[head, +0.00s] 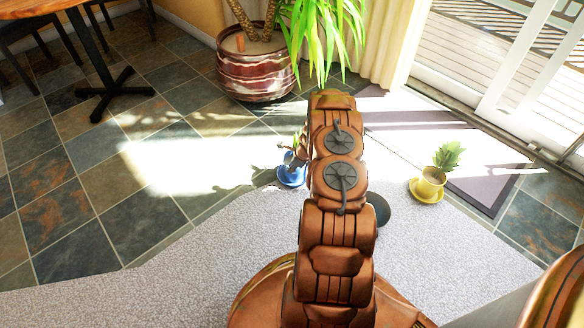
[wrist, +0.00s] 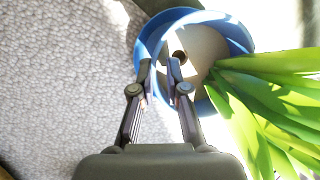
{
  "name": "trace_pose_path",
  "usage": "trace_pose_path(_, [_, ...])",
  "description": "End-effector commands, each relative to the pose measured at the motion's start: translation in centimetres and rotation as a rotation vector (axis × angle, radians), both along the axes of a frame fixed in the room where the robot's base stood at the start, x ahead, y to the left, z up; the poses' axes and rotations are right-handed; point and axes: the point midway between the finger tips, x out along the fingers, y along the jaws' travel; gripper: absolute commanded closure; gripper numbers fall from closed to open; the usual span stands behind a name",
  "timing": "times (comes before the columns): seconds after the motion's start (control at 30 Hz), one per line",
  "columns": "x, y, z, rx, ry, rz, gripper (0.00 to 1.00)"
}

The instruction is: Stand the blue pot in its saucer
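The blue pot (wrist: 149,45) shows in the wrist view as a blue rim around a pale inside with a small dark hole. Green leaves (wrist: 270,95) spread beside it on the right and cover part of it. My gripper (wrist: 160,72) has its two fingertips at the pot's near left rim, a narrow gap apart, with blue between them. I cannot tell whether they press on the wall. In the head view a blue piece (head: 291,177) is low on the sunlit floor left of my arm. I cannot tell there which part is pot and which is saucer.
A small yellow pot (head: 431,181) with a plant stands in a yellow saucer (head: 424,194) on the right. A dark disc (head: 378,208) is partly behind my arm. A large red-and-white planter (head: 255,70) stands at the back. Open tiles (head: 140,215) lie to the left.

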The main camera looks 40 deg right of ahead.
Motion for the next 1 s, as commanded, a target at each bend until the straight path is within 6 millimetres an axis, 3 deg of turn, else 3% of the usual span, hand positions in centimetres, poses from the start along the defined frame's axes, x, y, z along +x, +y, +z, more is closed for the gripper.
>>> trace_pose_path(0.17, [0.0, 0.0, 0.0, 0.001, 0.0, 0.0, 0.66])
trace_pose_path(0.53, [-0.1, 0.0, 0.2, 0.0, 0.001, 0.0, 0.66])
trace_pose_path(1.0, [-2.8, -0.6, 6.9, 0.001, 0.001, -0.001, 0.66])
